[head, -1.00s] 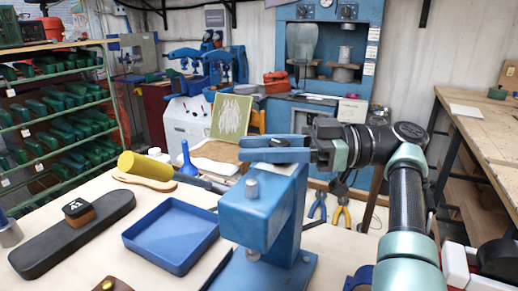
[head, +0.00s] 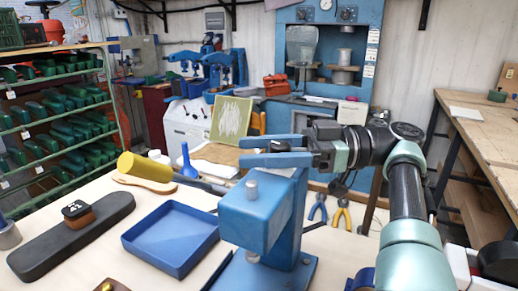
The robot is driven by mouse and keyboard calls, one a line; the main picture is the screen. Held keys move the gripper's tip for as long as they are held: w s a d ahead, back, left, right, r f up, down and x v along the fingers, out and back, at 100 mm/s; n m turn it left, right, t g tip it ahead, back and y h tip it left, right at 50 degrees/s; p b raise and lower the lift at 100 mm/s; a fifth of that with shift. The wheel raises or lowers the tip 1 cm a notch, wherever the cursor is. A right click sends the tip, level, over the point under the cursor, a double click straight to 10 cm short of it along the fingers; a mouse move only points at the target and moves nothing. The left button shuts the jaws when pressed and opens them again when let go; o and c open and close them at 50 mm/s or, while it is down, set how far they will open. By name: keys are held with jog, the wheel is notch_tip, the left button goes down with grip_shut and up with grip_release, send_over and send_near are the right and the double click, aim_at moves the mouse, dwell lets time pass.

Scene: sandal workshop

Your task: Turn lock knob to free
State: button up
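A blue metal stand (head: 258,214) with an upright column stands at the front edge of the bench. A silver round knob (head: 252,189) sits on top of its block, and a second silver piece (head: 253,257) shows below it. I cannot tell for sure which part is the lock knob. My gripper (head: 243,150) reaches in from the right with its two blue fingers apart, pointing left, above and behind the block at the column's top. A small dark part shows between the fingers near their base; contact cannot be told. The column's top is partly hidden.
A blue tray (head: 128,241), empty, lies left of the stand. A black sole-shaped block (head: 75,240), a yellow cylinder (head: 145,167) and a blue funnel (head: 188,162) are further left. Pliers (head: 341,214) hang beyond the bench edge.

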jog(key=shift+o, duration=0.2)
jog(key=shift+r, duration=0.1)
notch_tip(320, 180, up, 10)
jog(key=p, duration=0.6)
